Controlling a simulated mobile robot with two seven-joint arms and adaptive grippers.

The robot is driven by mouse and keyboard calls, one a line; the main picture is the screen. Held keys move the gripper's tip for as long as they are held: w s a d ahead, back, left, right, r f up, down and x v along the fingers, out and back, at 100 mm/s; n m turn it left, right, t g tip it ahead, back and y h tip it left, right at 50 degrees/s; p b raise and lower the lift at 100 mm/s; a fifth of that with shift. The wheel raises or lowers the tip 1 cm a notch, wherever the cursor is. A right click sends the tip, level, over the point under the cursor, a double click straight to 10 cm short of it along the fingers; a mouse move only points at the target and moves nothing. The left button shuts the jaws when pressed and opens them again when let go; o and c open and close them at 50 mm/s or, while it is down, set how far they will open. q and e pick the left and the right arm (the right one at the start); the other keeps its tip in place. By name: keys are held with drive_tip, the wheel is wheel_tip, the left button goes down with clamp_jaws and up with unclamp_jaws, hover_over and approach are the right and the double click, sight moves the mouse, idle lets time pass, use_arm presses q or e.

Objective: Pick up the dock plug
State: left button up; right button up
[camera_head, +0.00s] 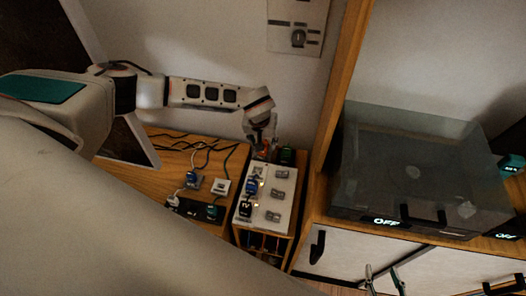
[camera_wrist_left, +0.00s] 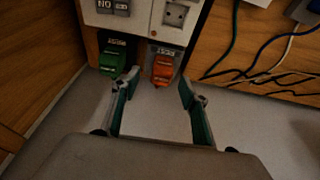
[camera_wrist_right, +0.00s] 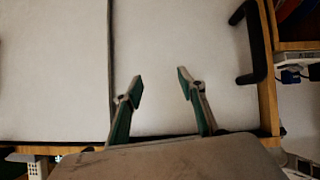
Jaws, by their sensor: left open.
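I cannot tell for certain which item is the dock plug. A blue plug (camera_head: 252,186) sits on the white socket panel (camera_head: 283,187), and another blue plug (camera_head: 193,180) with a cable is on the wooden desk to its left. In the left wrist view an orange piece (camera_wrist_left: 162,68) and a green piece (camera_wrist_left: 110,63) sit at the panel's end under small labels. My left gripper (camera_wrist_left: 160,86) is open and empty, its fingertips on either side of the orange piece in the picture, not visibly gripping it. My right gripper (camera_wrist_right: 157,83) is open and empty before white cabinet doors.
A smoky clear box (camera_head: 412,165) with an "OFF" display stands on the cabinet at right. Dark cables (camera_head: 205,147) run over the wooden desk (camera_head: 165,148). A wooden post (camera_head: 340,90) rises beside the panel. Black handles (camera_wrist_right: 250,45) stick out from the cabinet doors.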

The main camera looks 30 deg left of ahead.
use_arm(q)
drive_tip(key=b+x, duration=0.1)
drive_tip(key=x, duration=0.1)
drive_tip(key=b+x, duration=0.1)
drive_tip(key=shift+a+f+b, duration=0.25)
drive_tip(key=shift+f+b, duration=0.15)
drive_tip(key=shift+w+f, duration=0.15)
drive_tip(key=shift+f, duration=0.05)
drive_tip(key=shift+r, duration=0.2)
clamp_jaws()
use_arm(e)
drive_tip(key=f, duration=0.2)
drive_tip(key=s+f, duration=0.1)
drive_tip(key=f, duration=0.2)
drive_tip(key=shift+d, duration=0.2)
